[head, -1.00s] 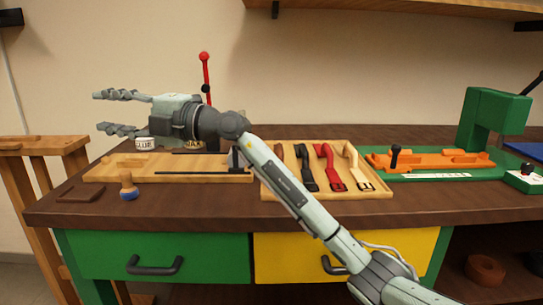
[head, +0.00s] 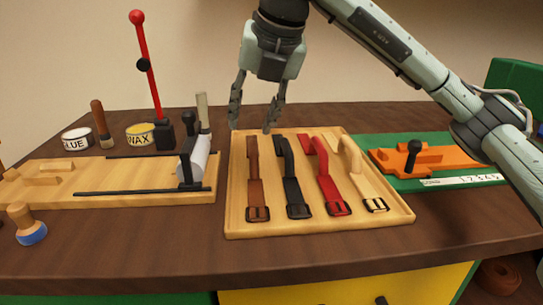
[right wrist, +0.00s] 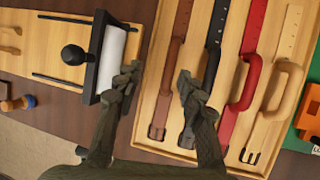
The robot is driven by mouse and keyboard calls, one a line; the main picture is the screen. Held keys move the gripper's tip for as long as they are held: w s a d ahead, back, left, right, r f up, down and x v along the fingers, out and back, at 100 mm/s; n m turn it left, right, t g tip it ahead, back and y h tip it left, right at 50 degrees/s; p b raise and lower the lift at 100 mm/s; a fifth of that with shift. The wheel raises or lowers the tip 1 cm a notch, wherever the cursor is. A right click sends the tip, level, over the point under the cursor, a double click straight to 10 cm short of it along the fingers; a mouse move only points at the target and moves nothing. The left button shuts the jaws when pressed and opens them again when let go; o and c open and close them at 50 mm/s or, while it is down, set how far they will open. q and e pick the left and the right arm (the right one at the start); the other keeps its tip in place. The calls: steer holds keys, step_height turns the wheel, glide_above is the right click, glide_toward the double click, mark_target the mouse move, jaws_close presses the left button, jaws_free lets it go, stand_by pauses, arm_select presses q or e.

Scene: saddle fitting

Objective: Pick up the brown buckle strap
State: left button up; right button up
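The brown buckle strap (head: 254,172) lies on the wooden tray (head: 320,229), leftmost of the straps, with its dark buckle toward the front edge. It also shows in the right wrist view (right wrist: 164,100), between my spread fingers. My right gripper (head: 252,127) is open and empty, pointing down above the back left part of the tray. In the right wrist view my right gripper (right wrist: 158,78) has one finger over the roller side and one near the black strap. My left gripper is not in view.
Black (head: 292,180), red (head: 328,180) and cream (head: 358,175) straps lie to the right. A white roller in a black frame (head: 192,165) stands close left of the tray. Glue (head: 76,140) and wax (head: 140,136) tins and a red-knobbed lever (head: 146,70) stand farther left.

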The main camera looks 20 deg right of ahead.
mark_target(254, 146)
steer(key=f, duration=0.1)
steer(key=d+f, duration=0.1)
steer(key=f, duration=0.1)
steer(key=shift+w+h, duration=0.2)
steer(key=shift+h, duration=0.1)
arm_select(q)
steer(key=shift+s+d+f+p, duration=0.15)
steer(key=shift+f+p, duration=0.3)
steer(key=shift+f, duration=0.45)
arm_select(e)
steer(key=shift+x, duration=2.65)
jaws_close()
